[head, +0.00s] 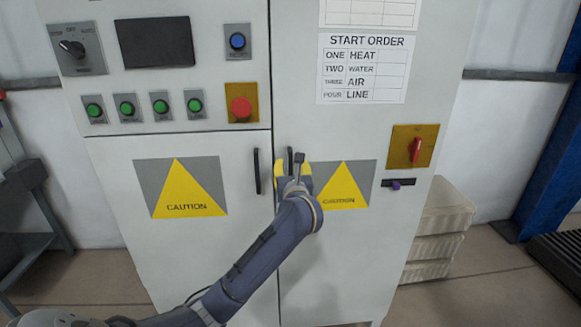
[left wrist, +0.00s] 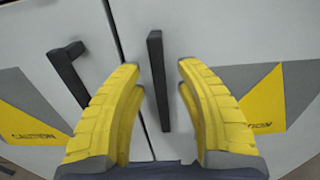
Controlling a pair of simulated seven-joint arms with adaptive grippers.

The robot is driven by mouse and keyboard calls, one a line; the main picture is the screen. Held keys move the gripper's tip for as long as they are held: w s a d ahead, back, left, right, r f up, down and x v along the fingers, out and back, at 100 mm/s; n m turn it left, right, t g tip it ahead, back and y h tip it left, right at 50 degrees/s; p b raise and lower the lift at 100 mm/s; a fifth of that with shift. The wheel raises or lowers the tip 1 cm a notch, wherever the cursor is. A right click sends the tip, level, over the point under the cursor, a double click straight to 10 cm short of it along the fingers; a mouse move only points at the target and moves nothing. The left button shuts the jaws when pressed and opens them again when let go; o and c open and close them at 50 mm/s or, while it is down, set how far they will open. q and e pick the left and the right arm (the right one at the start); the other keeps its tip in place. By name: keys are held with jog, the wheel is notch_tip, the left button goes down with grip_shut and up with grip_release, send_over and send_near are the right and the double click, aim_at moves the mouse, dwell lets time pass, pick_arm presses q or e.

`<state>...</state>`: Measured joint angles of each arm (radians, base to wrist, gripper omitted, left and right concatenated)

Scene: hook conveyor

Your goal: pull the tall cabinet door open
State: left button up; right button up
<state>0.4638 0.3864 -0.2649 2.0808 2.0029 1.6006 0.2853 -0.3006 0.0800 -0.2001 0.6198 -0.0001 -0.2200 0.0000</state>
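The tall cabinet door (head: 330,265) is the grey right-hand door, and it looks closed against the frame. Its black vertical handle (head: 290,158) is partly hidden behind my left gripper in the head view. My left gripper (head: 293,180) is in front of this door at the handle. In the left wrist view its two yellow fingers are spread apart, and the tall door's handle (left wrist: 157,75) stands between them with gaps on both sides. I cannot tell how far the fingertips reach past the handle. My right gripper is in neither view.
The shorter left door (head: 235,240) has its own black handle (head: 257,171) close by on the left. Above it are green buttons, a red button (head: 241,107) and a dial (head: 73,48). A red switch (head: 415,150) sits on the tall door's right. Stacked pale blocks (head: 440,230) stand right of the cabinet.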

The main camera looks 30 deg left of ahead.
pick_arm(q)
jog(key=shift+o, duration=0.4)
jog(key=shift+w+a, duration=0.1)
jog(key=shift+w, duration=0.05)
grip_shut()
